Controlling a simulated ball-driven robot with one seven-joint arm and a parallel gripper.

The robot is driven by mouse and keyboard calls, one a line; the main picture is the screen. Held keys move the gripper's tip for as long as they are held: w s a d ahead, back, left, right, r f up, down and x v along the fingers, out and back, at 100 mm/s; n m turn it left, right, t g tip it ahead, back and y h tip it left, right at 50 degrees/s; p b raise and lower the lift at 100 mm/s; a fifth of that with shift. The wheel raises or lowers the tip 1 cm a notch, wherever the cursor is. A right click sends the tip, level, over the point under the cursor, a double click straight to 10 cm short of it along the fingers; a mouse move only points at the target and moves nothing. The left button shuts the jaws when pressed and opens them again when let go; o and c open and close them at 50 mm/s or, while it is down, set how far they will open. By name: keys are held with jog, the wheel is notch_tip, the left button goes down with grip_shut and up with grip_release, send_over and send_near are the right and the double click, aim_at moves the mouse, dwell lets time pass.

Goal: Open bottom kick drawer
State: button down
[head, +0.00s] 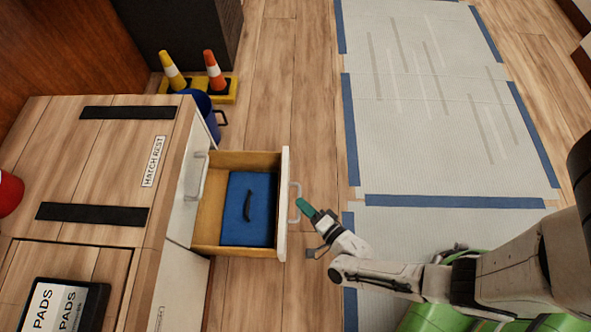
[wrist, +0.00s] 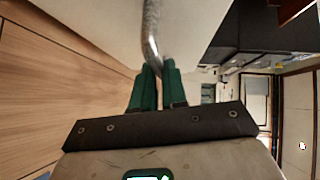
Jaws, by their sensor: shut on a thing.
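The bottom kick drawer (head: 287,205) is pulled well out of the wooden cabinet (head: 90,190). A blue pad (head: 240,225) with a dark handle lies inside it. The drawer's pale curved handle (head: 295,203) is on its front panel. My gripper (head: 303,207) is at this handle with its green fingers. In the wrist view, the fingers (wrist: 158,85) are shut on the metal handle (wrist: 151,35), which runs up from between the tips. The handle part between the fingers is hidden.
A second handle (head: 196,177) is on the cabinet front above the drawer. A white taped floor sheet (head: 430,95) lies at right, with bare floor (head: 320,130) between.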

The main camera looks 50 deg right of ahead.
jog(key=shift+s+d, duration=0.1)
jog(key=shift+s, duration=0.05)
jog(key=c, duration=1.2)
grip_release()
jog(key=shift+o, duration=0.2)
